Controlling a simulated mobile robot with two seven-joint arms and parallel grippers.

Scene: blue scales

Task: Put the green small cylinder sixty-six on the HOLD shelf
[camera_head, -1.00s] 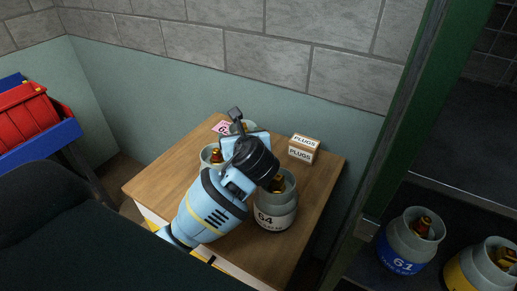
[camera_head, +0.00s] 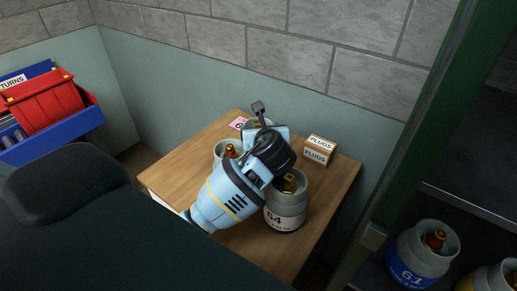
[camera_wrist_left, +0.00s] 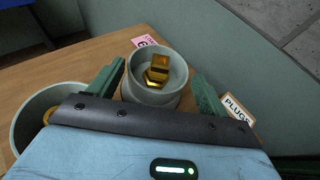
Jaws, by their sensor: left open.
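My left gripper (camera_head: 263,122) is over the back of the wooden table, its jaws open. In the left wrist view its green fingers (camera_wrist_left: 157,72) stand on either side of a small grey cylinder (camera_wrist_left: 157,95) with a brass valve; I cannot tell whether they touch it. In the head view this cylinder is mostly hidden behind the gripper, and its number and label colour do not show. A second cylinder (camera_head: 220,151) stands to the left, partly hidden by my arm. A grey cylinder with a white band marked 64 (camera_head: 284,217) stands to the right. No number 66 is readable.
A box marked PLUGS (camera_head: 318,151) stands at the table's (camera_head: 325,195) back right. A pink tag (camera_head: 238,123) lies at the back. Blue cylinder 61 (camera_head: 420,260) stands on a dark shelf at right. A green post (camera_head: 420,130) divides table and shelf.

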